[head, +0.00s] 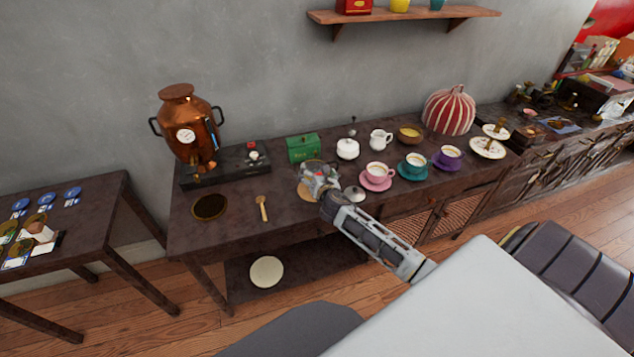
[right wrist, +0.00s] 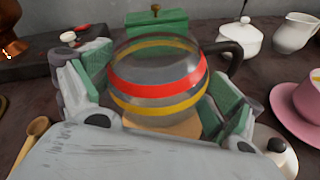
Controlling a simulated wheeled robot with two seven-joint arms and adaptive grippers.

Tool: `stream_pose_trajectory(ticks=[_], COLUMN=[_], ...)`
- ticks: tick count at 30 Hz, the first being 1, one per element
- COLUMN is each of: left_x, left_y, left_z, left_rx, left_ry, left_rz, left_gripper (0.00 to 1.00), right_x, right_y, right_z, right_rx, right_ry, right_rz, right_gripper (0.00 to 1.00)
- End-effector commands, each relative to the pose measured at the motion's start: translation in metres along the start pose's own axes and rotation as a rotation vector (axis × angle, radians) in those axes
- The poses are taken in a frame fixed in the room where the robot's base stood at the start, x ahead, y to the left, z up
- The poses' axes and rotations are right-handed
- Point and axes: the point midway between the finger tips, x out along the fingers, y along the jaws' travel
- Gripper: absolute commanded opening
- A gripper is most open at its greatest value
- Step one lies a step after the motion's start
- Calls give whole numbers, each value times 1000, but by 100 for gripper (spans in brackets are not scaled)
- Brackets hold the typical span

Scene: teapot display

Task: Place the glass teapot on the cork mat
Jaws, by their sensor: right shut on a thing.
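The glass teapot (right wrist: 155,80), clear with red and yellow bands and a dark handle, is between the fingers of my right gripper (right wrist: 155,100). The gripper is shut on its body, and the teapot looks upright. In the head view the teapot (head: 316,170) is partly hidden by my right gripper (head: 325,185). The tan cork mat (head: 304,193) shows at and under the teapot, and also below the glass in the right wrist view (right wrist: 180,126). I cannot tell whether the teapot's base touches it. My left gripper is not in view.
A green box (head: 303,148) and white sugar pot (head: 347,149) stand behind. A lid (head: 354,193) and pink cup (head: 376,171) are close on the right. A wooden spoon (head: 262,208) and dark round tray (head: 209,207) lie left. A copper urn (head: 187,125) stands back left.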

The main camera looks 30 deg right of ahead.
Motion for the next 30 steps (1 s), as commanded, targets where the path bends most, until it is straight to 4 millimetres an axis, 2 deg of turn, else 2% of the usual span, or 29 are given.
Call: stream_pose_trajectory(ticks=[5,16,30], left_x=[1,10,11], left_y=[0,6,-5], left_z=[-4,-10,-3], left_rx=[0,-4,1], left_ry=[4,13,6], left_rz=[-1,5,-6], left_gripper=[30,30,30], right_x=[1,10,11], right_y=[0,-11,-12], right_z=[-2,-32,-35], right_rx=[1,1,0], right_ry=[-1,0,-1], right_rz=[1,1,2], right_gripper=[53,53,53])
